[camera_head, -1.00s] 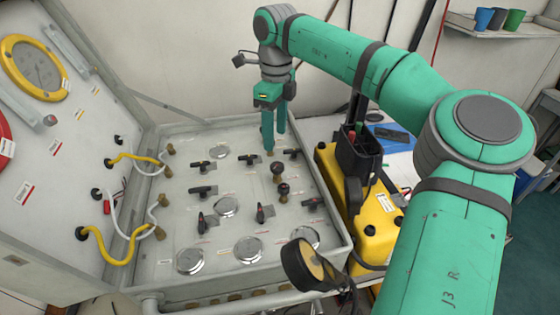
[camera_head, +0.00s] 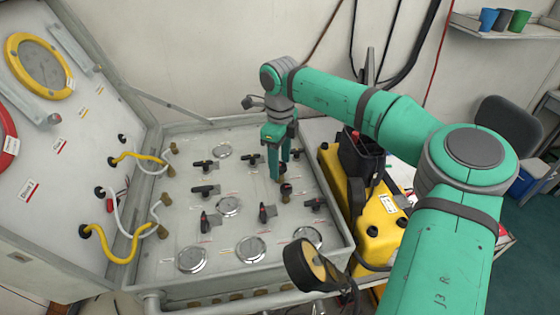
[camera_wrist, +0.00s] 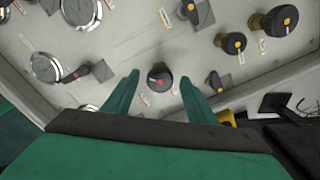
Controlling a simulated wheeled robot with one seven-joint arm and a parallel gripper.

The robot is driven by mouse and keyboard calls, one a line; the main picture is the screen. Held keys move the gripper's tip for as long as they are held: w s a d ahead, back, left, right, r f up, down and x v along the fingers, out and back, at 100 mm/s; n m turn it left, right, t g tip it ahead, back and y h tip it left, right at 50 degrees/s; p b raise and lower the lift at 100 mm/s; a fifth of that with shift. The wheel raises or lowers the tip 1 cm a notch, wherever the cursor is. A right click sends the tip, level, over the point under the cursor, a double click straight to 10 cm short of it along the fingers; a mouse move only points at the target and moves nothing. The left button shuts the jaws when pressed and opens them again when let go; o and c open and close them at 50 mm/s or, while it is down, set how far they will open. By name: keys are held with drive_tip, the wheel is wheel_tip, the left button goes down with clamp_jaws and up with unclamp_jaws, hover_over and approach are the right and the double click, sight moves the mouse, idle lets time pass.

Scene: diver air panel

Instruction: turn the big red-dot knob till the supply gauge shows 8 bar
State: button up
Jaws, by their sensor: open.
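A black round knob with a red dot (camera_wrist: 159,79) shows in the wrist view on the grey panel. My gripper (camera_wrist: 159,88) is open, with one finger on each side of that knob in this view. I cannot tell whether the fingers touch it. In the head view my gripper (camera_head: 279,178) points down at the panel (camera_head: 165,240), beside a dark knob (camera_head: 286,190); its fingers hide part of the panel behind. Round gauges (camera_head: 250,249) lie in the panel, and a yellow-rimmed gauge (camera_head: 39,65) is on the raised lid. I cannot tell which is the supply gauge; no readings are legible.
Black levers (camera_head: 205,191) stand close around the knob. Two larger yellow-dot knobs, one of them nearer (camera_wrist: 231,43), show at upper right in the wrist view. A yellow box (camera_head: 372,222) stands right of the panel. Yellow hoses (camera_head: 115,250) curve along the left.

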drive_tip(key=c, duration=1.1)
drive_tip(key=shift+o, duration=0.2)
drive_tip(key=shift+m, duration=0.3)
drive_tip(key=m, duration=0.3)
drive_tip(key=shift+r, duration=0.1)
drive_tip(key=shift+w+m, duration=0.1)
drive_tip(key=shift+m, duration=2.4)
drive_tip(key=o, duration=1.1)
drive_tip(key=shift+c, duration=0.2)
